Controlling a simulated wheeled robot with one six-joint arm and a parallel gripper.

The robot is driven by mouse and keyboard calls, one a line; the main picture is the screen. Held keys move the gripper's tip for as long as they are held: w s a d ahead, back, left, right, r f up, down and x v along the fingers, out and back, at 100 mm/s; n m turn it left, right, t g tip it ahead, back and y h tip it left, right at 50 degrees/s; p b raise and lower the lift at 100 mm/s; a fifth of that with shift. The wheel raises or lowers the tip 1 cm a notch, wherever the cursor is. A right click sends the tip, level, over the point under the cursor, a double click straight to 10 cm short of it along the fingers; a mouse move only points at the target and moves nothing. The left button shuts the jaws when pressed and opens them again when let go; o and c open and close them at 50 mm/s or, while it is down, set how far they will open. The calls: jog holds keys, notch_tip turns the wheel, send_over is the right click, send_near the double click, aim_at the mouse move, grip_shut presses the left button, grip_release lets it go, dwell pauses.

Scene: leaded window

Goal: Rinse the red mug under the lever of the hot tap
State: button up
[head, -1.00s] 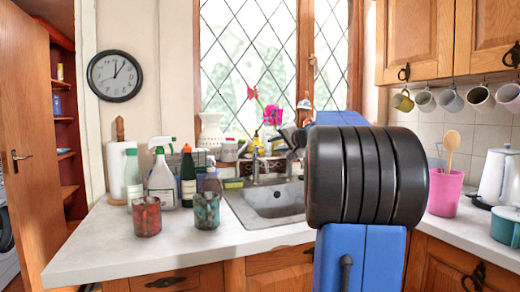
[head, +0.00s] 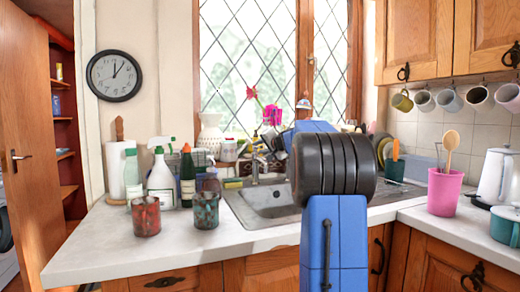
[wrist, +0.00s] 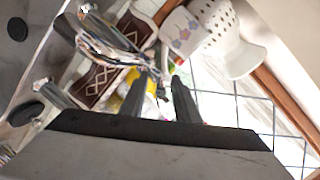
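The red mug (head: 145,216), mottled red and dark, stands upright on the counter left of the sink (head: 282,212). A similar teal and dark mug (head: 206,210) stands just right of it. The chrome tap (head: 256,168) rises at the back of the sink; its chrome also shows in the wrist view (wrist: 108,38). I cannot tell which lever is hot. My gripper (wrist: 157,78) is open, with an empty gap between its fingers, near the tap and windowsill. In the head view my arm mostly hides it. The red mug is not in the wrist view.
Spray bottle (head: 160,181), dark green bottle (head: 187,178) and paper roll (head: 117,170) stand behind the mugs. A white holed vase (wrist: 235,45) is close to my gripper at the window. A pink pot (head: 444,193) and kettle (head: 496,178) stand right. The front-left counter is clear.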

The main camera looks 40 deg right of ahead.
grip_shut()
jog(key=shift+d, duration=0.1)
jog(key=shift+s+d+n+y, duration=0.1)
jog(key=shift+d+n+y, duration=0.35)
jog(key=shift+n+y, duration=0.35)
jog(key=shift+d+n+y, duration=0.2)
jog(key=shift+n+y, duration=0.2)
jog(key=shift+y, duration=0.25)
jog(key=shift+d+n+y, duration=0.15)
jog(key=shift+n+y, duration=0.25)
jog(key=shift+y, duration=0.25)
jog(key=shift+s, duration=0.1)
grip_release()
